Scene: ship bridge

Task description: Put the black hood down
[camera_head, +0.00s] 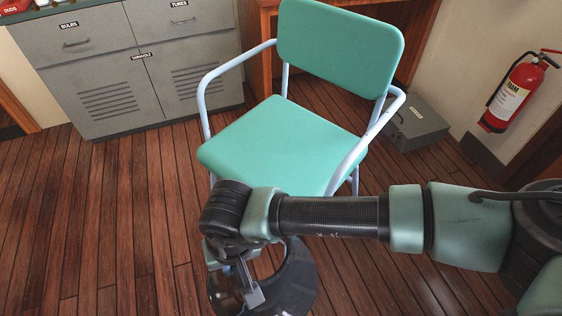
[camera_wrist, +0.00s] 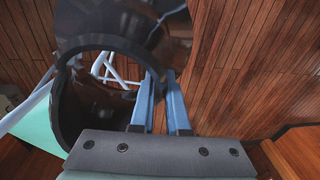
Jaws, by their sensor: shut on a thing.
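The black hood (camera_head: 293,282) is a dark, curved, glossy shell with a wide rim. It shows at the bottom of the head view, in front of the chair and partly hidden by my arm. My gripper (camera_head: 250,288) points down and is shut on the hood's edge. In the wrist view, the hood (camera_wrist: 92,30) fills the upper left, with its round opening facing the camera. The blue fingers of my gripper (camera_wrist: 162,82) meet its rim at the right side. The hood appears held above the wooden floor; the exact height cannot be told.
A chair with a teal seat (camera_head: 285,140) and pale blue tube arms stands just beyond my arm. A grey cabinet (camera_head: 100,75) is at the back left. A grey case (camera_head: 415,122) and a red extinguisher (camera_head: 512,95) are at the right. The plank floor (camera_head: 90,220) at left is clear.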

